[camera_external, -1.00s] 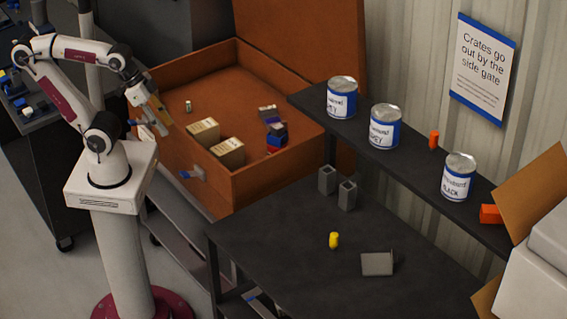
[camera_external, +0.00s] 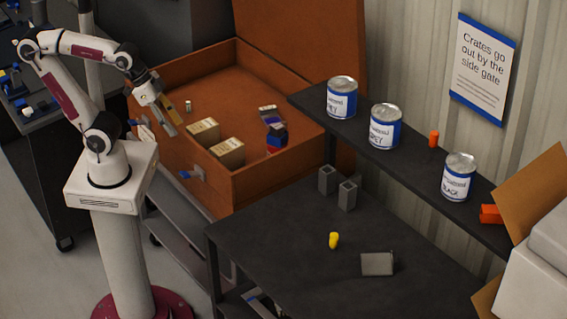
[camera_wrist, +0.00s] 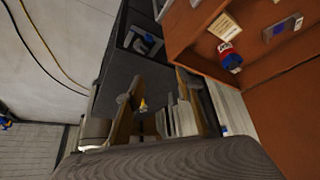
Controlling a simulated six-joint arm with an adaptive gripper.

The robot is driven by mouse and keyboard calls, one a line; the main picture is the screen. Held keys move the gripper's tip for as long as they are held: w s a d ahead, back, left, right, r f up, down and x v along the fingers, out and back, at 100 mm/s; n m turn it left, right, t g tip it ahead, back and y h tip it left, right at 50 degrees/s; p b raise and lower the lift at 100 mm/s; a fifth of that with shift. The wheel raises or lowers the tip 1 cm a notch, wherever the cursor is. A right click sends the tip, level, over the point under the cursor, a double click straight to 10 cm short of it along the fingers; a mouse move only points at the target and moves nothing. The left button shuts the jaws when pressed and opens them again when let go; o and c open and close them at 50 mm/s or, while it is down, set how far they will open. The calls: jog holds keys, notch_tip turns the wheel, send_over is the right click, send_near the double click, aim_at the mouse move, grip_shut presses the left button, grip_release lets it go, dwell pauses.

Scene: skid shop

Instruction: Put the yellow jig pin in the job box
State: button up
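The yellow jig pin (camera_external: 333,240) stands on the dark bench (camera_external: 290,262), in front of two grey square tubes. The job box (camera_external: 232,188) is the open orange-brown chest with its lid raised, behind the bench. My gripper (camera_external: 172,118) is at the left side of the job box, well away from the pin. In the wrist view its two fingers (camera_wrist: 160,108) are apart with nothing held between them. A small yellow and blue thing shows far off between the fingers; I cannot tell what it is.
Inside the job box are two cartons (camera_external: 228,152) and a red and blue item (camera_external: 277,135). Grey tubes (camera_external: 347,194) and a grey plate (camera_external: 377,264) are on the bench. A shelf behind holds several paint cans (camera_external: 385,127). The bench's front left is clear.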

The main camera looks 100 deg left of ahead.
jog(key=w+d+m+t+h, duration=0.1)
jog(key=w+d, duration=0.4)
jog(key=w, duration=0.8)
jog(key=w+d+m+t+h, duration=0.1)
jog(key=w+d, duration=0.3)
jog(key=w, duration=0.9)
jog(key=w+d+f+t, duration=0.1)
jog(key=w+d+f, duration=0.2)
jog(key=w, duration=0.2)
jog(key=w+d+f+t, duration=0.1)
jog(key=w+d+f, duration=0.25)
jog(key=w, duration=0.25)
send_near(333, 235)
jog(key=w+f, duration=0.1)
jog(key=f, duration=0.1)
jog(key=shift+w+d+t, duration=0.35)
jog(key=shift+t, duration=0.15)
jog(key=shift+w+f, duration=0.1)
jog(key=shift+w+d+f, duration=0.1)
jog(key=shift+w+f, duration=0.25)
jog(key=shift+w, duration=0.05)
jog(key=shift+w+d+f, duration=0.1)
jog(key=shift+w+f, duration=0.2)
jog(key=shift+w, duration=0.25)
